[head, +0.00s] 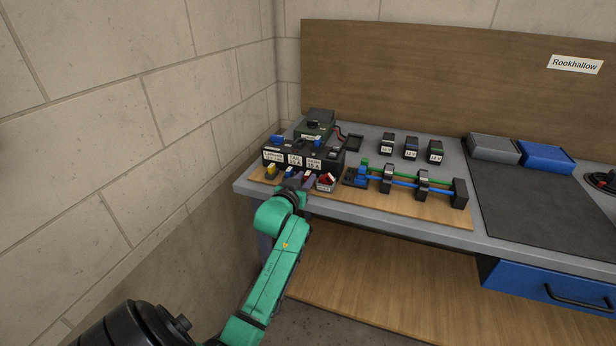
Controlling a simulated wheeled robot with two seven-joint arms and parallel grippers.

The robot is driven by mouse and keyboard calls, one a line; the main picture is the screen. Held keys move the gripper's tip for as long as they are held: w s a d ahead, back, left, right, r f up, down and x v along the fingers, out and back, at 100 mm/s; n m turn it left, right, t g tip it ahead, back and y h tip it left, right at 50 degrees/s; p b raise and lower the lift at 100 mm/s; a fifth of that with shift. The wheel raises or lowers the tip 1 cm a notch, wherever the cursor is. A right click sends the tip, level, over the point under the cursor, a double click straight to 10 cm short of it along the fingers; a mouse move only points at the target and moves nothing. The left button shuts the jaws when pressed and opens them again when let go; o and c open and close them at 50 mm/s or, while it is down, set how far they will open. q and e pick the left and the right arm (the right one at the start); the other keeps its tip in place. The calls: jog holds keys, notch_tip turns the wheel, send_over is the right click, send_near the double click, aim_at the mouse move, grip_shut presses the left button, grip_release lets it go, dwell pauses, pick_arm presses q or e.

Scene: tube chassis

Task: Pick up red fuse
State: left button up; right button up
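A red fuse (327,177) shows as a small red shape in the rightmost of the small open bins at the front left of the bench. My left gripper (299,183) is over the front of the bins, just left of the red one. Its green arm comes up from below and hides part of the bins. The gripper is small and dark here, so its finger gap does not show. I cannot tell whether it touches anything. My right gripper is not in view.
Behind the bins stands a dark labelled block (297,158). To their right is a rack (459,193) with green and blue tubes. Several small black blocks (411,149) stand behind it. A dark mat (540,205) on the right is clear. A wall closes the left.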

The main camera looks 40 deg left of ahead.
pick_arm(q)
jog(key=shift+w+a+f, duration=0.15)
jog(key=shift+w+f, duration=0.05)
jog(key=shift+w, duration=0.25)
jog(key=shift+s, duration=0.1)
grip_shut()
jog(key=shift+r, duration=0.1)
